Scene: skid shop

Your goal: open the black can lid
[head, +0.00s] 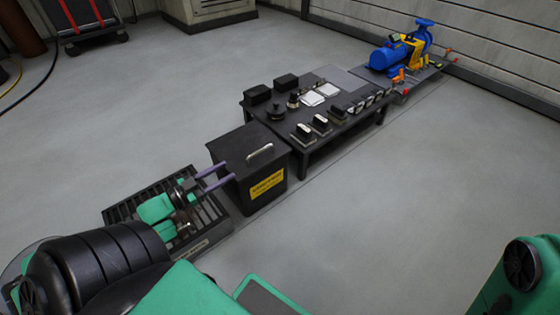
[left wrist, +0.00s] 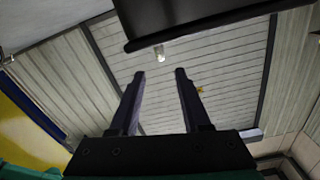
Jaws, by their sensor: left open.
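The black can (head: 262,195) is a boxy bin on the floor with a yellow label on its front. Its flat black lid (head: 240,145) looks closed and carries a silver bar handle (head: 260,152). My left gripper (head: 226,172) is open and appears empty, its two fingers pointing at the can's left side near the upper edge. I cannot tell if they touch it. In the left wrist view, the open fingers (left wrist: 160,73) point toward a dark edge (left wrist: 195,28), probably the can or lid. My right gripper is not in view.
A slatted dark crate or pallet (head: 120,213) lies under my left gripper. A low black table (head: 340,130) with knobs and switches stands right behind the can. A blue pump (head: 390,57) sits beyond it. The grey floor in front and to the right is clear.

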